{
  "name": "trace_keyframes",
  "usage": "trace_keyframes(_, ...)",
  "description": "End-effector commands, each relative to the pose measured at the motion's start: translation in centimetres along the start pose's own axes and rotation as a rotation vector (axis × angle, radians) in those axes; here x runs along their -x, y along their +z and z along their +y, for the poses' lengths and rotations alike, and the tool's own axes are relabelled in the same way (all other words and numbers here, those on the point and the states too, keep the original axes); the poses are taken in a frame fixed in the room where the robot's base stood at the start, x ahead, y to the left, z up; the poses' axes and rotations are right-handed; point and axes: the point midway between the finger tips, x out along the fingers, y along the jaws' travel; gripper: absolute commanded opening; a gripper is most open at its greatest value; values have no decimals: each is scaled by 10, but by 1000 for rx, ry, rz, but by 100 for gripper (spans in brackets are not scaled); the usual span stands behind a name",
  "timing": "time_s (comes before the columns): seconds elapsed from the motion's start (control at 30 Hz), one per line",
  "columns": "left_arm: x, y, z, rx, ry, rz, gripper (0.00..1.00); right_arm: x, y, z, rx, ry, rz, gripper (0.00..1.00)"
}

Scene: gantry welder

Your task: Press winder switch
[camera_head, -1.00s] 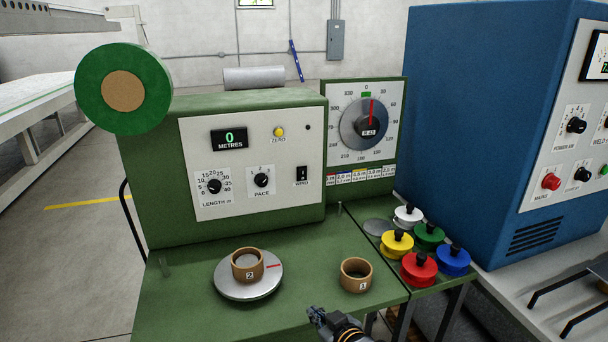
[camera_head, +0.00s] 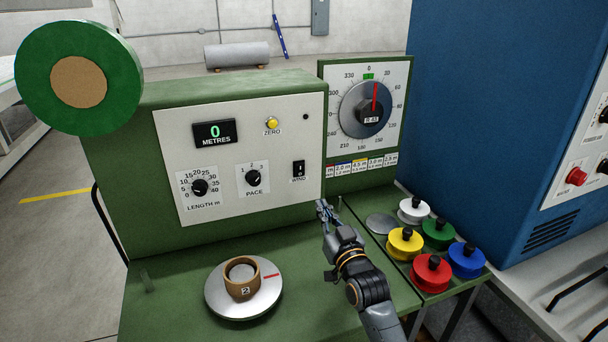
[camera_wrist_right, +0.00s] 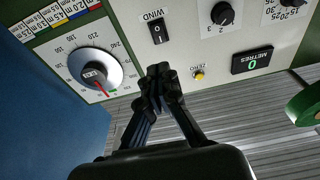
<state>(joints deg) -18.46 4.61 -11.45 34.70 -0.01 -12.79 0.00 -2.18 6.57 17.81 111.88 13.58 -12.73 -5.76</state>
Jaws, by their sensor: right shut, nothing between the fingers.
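The winder switch is a black rocker marked WIND (camera_head: 298,169) at the lower right of the white panel on the green winder (camera_head: 240,100). The switch also shows in the right wrist view (camera_wrist_right: 158,31), just beyond the fingertips. My right gripper (camera_head: 323,207) is shut and empty, a little below and to the right of the switch, apart from it in the head view. Its closed fingertips show in the right wrist view (camera_wrist_right: 161,72). The display (camera_head: 215,132) reads 0 METRES. My left gripper is in neither view.
A silver turntable (camera_head: 245,305) with brown cup 2 (camera_head: 241,277) stands on the green bench at front. Several coloured spools, such as the red one (camera_head: 432,273), stand at the right. A dial (camera_head: 367,109) stands right of the panel, beside a blue cabinet (camera_head: 480,120).

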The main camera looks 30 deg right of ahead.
Motion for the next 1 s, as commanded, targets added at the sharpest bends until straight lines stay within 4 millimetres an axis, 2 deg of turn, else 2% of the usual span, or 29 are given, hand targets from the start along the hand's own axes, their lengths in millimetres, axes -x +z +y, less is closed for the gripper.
trace_keyframes(0.23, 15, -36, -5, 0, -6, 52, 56, -40, -4, 0, 0, -1, 1, 0)
trace_keyframes(0.33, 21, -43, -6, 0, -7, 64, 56, -60, -5, 0, 1, 0, 2, 0)
trace_keyframes(0.5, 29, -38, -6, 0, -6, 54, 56, -91, -4, 0, 0, -1, 1, 0)
trace_keyframes(0.7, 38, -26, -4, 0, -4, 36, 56, -119, -4, 0, 1, -1, 0, 0)
trace_keyframes(1.0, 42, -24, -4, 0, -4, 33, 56, -135, -1, 0, 1, -1, 1, 0)
